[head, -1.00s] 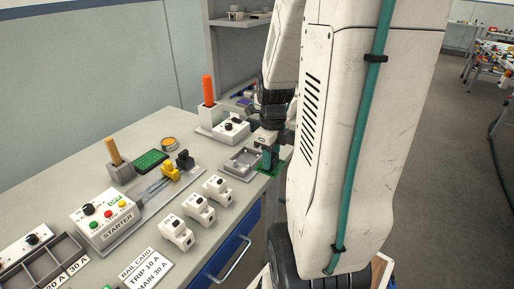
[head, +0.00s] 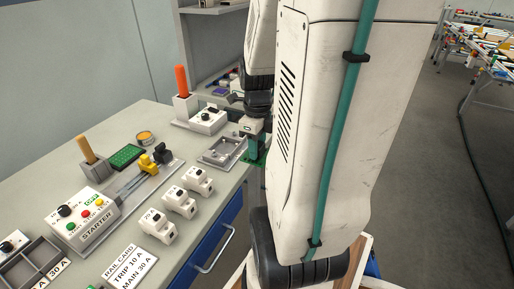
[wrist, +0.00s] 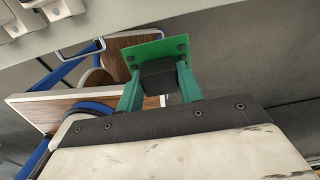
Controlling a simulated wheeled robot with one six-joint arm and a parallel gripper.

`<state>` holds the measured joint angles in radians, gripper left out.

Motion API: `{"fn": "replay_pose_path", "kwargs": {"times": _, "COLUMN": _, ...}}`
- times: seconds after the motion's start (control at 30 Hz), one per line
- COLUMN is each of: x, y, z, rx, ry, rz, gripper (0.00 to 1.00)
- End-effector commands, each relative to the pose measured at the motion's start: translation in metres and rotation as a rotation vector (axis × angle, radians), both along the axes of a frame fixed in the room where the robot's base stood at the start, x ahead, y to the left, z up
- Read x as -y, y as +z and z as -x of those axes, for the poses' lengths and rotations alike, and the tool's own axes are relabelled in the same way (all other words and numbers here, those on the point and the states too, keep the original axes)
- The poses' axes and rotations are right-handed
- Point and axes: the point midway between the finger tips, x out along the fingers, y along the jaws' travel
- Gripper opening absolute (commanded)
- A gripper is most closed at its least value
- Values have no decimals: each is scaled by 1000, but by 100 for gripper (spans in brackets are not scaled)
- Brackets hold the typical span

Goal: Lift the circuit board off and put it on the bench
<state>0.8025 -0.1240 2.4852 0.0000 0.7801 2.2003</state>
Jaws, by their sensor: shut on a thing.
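The green circuit board (wrist: 158,52) has a black block (wrist: 158,76) on it and dark spots at its corners. My gripper (wrist: 160,84) is shut on the black block, with one green finger on either side. In the wrist view the board hangs over the floor, apart from the bench edge. In the head view my gripper (head: 254,145) and the board (head: 252,160) are just right of a grey open tray (head: 222,151) on the bench (head: 128,114). My arm hides part of them there.
A box with an orange stick (head: 182,84) stands behind the tray. White breaker modules (head: 179,202) and a starter box (head: 83,217) stand further left. A dark green pad (head: 127,156) lies near a yellow lever. Some bench top near the back left is clear.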

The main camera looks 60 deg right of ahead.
Motion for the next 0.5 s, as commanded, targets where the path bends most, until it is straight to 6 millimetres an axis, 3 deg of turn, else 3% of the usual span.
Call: {"fn": "replay_pose_path", "kwargs": {"times": 0.5, "x": 0, "y": 21, "z": 0, "rx": 1, "ry": 0, "rz": 1, "gripper": 17}}
